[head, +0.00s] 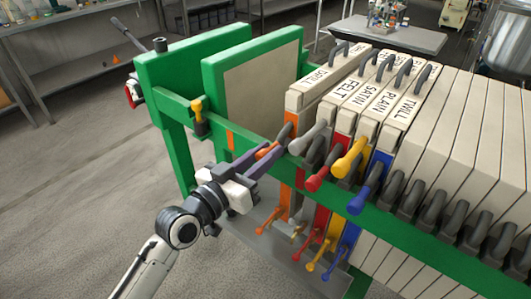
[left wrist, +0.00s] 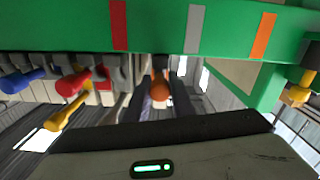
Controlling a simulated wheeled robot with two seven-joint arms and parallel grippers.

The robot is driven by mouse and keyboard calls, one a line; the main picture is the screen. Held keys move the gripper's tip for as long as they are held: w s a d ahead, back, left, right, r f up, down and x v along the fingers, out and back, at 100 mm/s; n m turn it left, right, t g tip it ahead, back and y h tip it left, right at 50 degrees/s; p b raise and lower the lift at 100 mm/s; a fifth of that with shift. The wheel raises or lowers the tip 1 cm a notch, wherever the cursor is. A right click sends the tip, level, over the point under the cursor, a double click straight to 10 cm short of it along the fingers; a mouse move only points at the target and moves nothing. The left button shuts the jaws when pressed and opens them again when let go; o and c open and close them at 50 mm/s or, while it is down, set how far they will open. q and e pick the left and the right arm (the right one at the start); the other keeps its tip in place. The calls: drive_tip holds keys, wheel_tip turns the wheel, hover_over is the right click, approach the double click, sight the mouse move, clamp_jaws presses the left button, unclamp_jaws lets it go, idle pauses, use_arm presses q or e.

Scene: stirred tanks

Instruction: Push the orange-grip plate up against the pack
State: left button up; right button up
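The orange-grip plate, labelled DRILL (head: 318,78), stands upright at the left end of the labelled plates. Its orange grip (head: 267,151) sticks out over the green rail; it also shows in the left wrist view (left wrist: 160,88). My left gripper (head: 264,158) has its two dark fingers on either side of this grip, closed around it. The pack of pale plates (head: 470,125) stands to the right, with the FELT plate (head: 350,92) nearest the DRILL plate. My right gripper is not in view.
Grey (head: 299,145), red (head: 316,179), yellow (head: 346,166) and blue (head: 358,201) grips stick out close to the right of my left gripper. The green end plate (head: 255,90) stands left of the DRILL plate, with open room between. A yellow knob (head: 198,112) sits on the rail.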

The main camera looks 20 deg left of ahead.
use_arm(q)
drive_tip(key=shift+d, duration=0.2)
clamp_jaws()
drive_tip(key=d+p, duration=0.1)
drive_tip(key=s+d+p, duration=0.1)
drive_tip(key=d, duration=0.1)
drive_tip(key=shift+s+d+f, duration=0.15)
drive_tip(key=shift+s+d, duration=0.05)
drive_tip(key=shift+d, duration=0.1)
drive_tip(key=o, duration=1)
unclamp_jaws()
drive_tip(key=shift+d, duration=0.15)
